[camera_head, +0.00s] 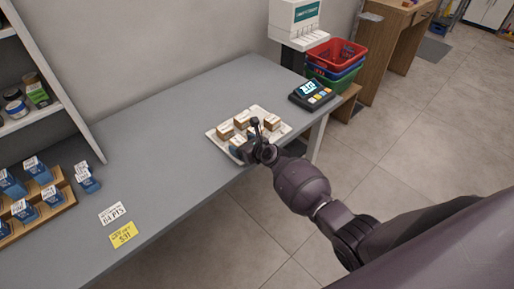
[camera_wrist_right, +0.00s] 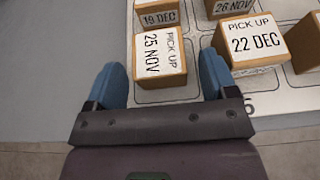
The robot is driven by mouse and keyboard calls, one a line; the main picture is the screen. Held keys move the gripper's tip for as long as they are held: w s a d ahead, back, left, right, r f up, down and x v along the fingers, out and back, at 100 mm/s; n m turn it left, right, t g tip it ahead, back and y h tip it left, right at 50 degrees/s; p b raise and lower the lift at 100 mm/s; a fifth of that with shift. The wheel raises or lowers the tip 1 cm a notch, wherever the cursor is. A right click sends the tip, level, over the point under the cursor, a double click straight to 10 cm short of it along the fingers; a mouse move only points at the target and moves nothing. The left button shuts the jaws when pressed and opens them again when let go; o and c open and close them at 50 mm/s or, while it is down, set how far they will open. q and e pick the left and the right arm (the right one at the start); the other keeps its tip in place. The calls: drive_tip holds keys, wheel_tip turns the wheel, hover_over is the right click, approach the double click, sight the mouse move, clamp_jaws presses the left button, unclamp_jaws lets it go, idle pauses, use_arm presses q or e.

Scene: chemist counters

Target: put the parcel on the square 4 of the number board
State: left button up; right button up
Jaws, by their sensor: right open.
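The white number board (camera_head: 214,133) lies on the grey counter and holds several small brown parcels with white labels. In the right wrist view a parcel marked 25 NOV (camera_wrist_right: 160,54) stands on the board (camera_wrist_right: 283,100) at its near edge. My right gripper (camera_wrist_right: 163,78) is open, its blue fingers on either side of that parcel's near part; I cannot tell if they touch it. A parcel marked 22 DEC (camera_wrist_right: 251,42) stands close to the right finger. A printed 6 shows below it; I see no 4. In the head view my right gripper (camera_head: 244,144) is over the board's near edge. My left gripper is not in view.
A scale with a lit display (camera_head: 311,94) stands right of the board, near a white dispenser (camera_head: 294,22) and stacked crates (camera_head: 337,53). Blue boxes (camera_head: 87,178), a shelf (camera_head: 50,118) and two paper notes (camera_head: 123,234) are at left. The counter's middle is clear.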

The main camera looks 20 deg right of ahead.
drive_tip(key=s+d+n+h+p, duration=0.1)
drive_tip(key=s+d+n+h, duration=0.1)
drive_tip(key=s+n, duration=1.4)
drive_tip(key=s+d+n+g+h+p, duration=0.1)
drive_tip(key=s+d+n, duration=0.3)
drive_tip(key=s+n, duration=1.3)
drive_tip(key=s+r+h, duration=0.1)
drive_tip(key=s, duration=0.2)
drive_tip(key=shift+s+d+h+p, duration=0.25)
drive_tip(key=shift+h+p, duration=0.05)
drive_tip(key=shift+h, duration=0.1)
drive_tip(key=shift+f, duration=0.1)
